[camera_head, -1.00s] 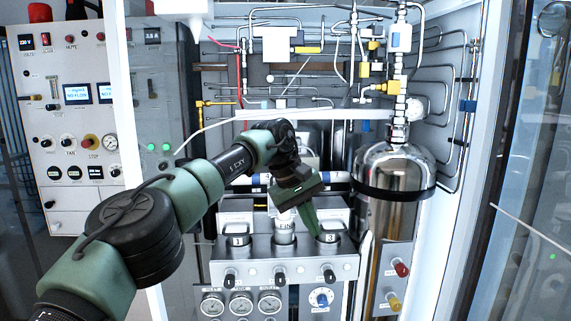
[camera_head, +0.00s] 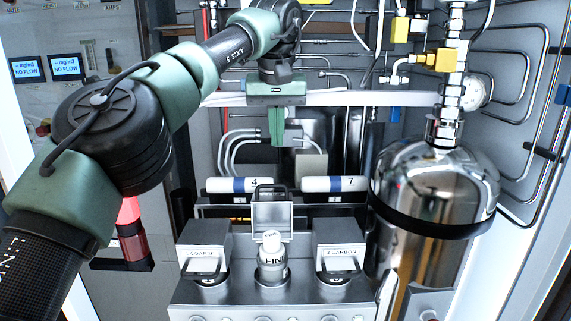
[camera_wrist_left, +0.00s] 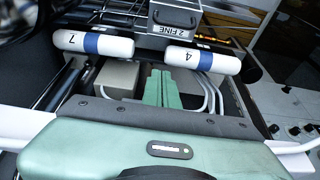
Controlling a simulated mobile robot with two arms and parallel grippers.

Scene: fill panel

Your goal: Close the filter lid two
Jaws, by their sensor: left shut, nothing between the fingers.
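Filter lid two (camera_head: 272,216) is the metal lid in the middle of the filter block. It stands upright and open, with its dark handle on top. The white filter cartridge (camera_head: 272,262), marked "FIN…", stands in the housing in front of it. In the left wrist view the lid (camera_wrist_left: 175,22) shows at the top with the label "2 FINE". My left gripper (camera_head: 277,138) is shut and empty, fingers pointing down, apart from the lid and behind and above it. Its green fingers (camera_wrist_left: 160,88) also show in the left wrist view. My right gripper is not in view.
Lids marked COARSE (camera_head: 204,243) and CARBON (camera_head: 341,243) flank lid two, sitting lower. White cylinders marked 4 (camera_head: 240,185) and 7 (camera_head: 335,184) lie behind the lid. A shiny tank (camera_head: 432,190) stands at right. Pipes and a white bar (camera_head: 345,98) are near the gripper.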

